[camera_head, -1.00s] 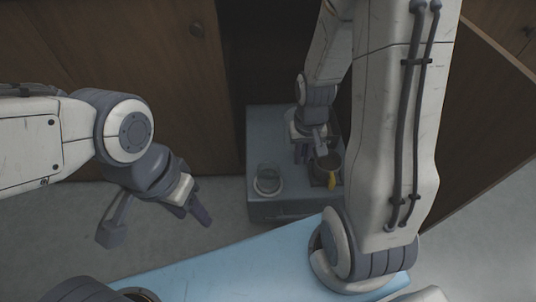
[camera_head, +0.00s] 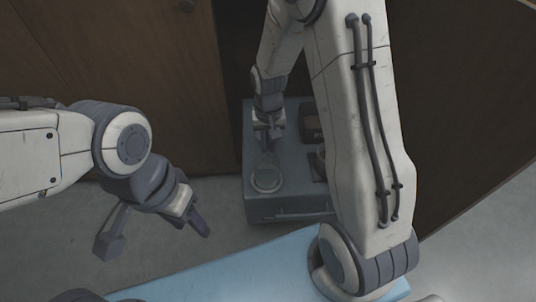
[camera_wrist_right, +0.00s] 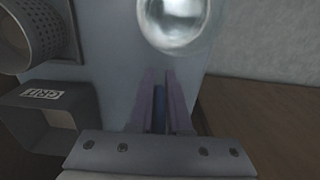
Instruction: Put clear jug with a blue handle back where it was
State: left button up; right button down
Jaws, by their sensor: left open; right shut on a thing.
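The clear jug (camera_head: 267,181) stands on the grey-blue surface of an open pulled-out unit, near its left side. In the right wrist view, the round clear jug (camera_wrist_right: 175,20) shows at the top, with its blue handle (camera_wrist_right: 159,94) between my purple fingers. My right gripper (camera_wrist_right: 160,88) is shut on that handle. In the head view, my right gripper (camera_head: 267,146) is just behind the jug, and its fingertips are hard to make out. My left gripper (camera_head: 154,241) is open and empty, over the floor to the left.
The grey-blue unit (camera_head: 290,205) sits in a dark opening between brown wooden panels (camera_head: 110,60). In the right wrist view, a perforated cylinder (camera_wrist_right: 45,35) and a dark box marked GRIT (camera_wrist_right: 45,100) stand left of the jug. A light blue surface (camera_head: 240,270) lies in front.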

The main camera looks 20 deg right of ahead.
notch_tip(320, 180, down, 3)
jog(key=shift+f+b, duration=0.2)
jog(key=shift+b, duration=0.9)
jog(key=shift+r, duration=0.1)
jog(key=c, duration=0.9)
grip_release()
jog(key=shift+o, duration=0.2)
